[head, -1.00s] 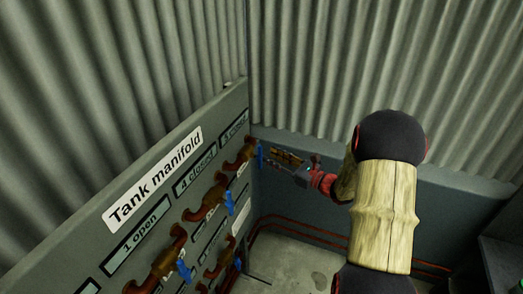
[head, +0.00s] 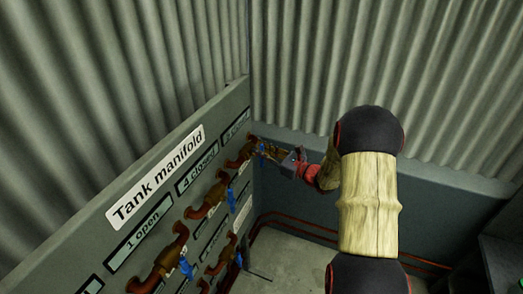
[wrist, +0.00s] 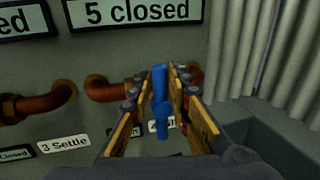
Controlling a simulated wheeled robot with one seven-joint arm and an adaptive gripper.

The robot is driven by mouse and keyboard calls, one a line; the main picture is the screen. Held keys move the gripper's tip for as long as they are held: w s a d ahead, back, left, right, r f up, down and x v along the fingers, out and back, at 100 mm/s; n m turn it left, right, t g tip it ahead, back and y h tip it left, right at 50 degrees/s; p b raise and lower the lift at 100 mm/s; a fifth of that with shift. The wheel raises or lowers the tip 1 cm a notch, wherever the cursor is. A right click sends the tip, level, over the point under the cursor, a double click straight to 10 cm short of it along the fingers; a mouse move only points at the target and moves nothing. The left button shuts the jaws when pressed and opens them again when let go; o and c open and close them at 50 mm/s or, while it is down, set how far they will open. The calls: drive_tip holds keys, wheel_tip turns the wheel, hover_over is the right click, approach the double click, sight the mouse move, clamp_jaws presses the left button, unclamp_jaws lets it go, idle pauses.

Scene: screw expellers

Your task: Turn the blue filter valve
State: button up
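The blue valve handle (wrist: 160,88) stands upright between the two fingers of my gripper (wrist: 157,88) in the wrist view, under a "5 closed" sign (wrist: 137,12). The fingers are apart on either side of it, and a gap shows at least on the left. A small label behind the handle is mostly hidden, so I cannot read it. In the head view my gripper (head: 273,154) is at the far-end valve, whose blue handle (head: 262,149) shows at the fingertips. Its brown pipe (head: 240,155) runs into the panel.
The "Tank manifold" panel (head: 160,178) carries other valves with blue handles, such as one (head: 231,199) nearer and lower. A "3 Settle" label (wrist: 64,143) is at lower left in the wrist view. Corrugated walls (head: 380,60) meet in the corner. Red pipes (head: 300,224) run low along the wall.

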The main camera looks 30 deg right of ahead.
clamp_jaws()
drive_tip(key=shift+f+n+b, duration=0.15)
drive_tip(key=shift+n+b, duration=0.15)
drive_tip(key=shift+b, duration=0.6)
drive_tip(key=shift+s+a+f+n+b, duration=0.15)
drive_tip(key=shift+n+b, duration=0.45)
drive_tip(key=shift+b, duration=0.65)
drive_tip(key=n+y+b, duration=0.1)
drive_tip(key=n+b, duration=0.3)
drive_tip(key=b, duration=0.2)
drive_tip(key=s+a+n+y+b, duration=0.1)
drive_tip(key=n+b, duration=0.2)
drive_tip(key=b, duration=0.4)
drive_tip(key=f+n+t+y+b, duration=0.1)
drive_tip(key=n+b, duration=0.3)
drive_tip(key=b, duration=0.3)
drive_tip(key=shift+s+a+n, duration=0.15)
drive_tip(key=shift+a+n, duration=0.15)
drive_tip(key=shift+a, duration=0.1)
drive_tip(key=shift+y+b, duration=0.3)
drive_tip(key=shift+b, duration=0.1)
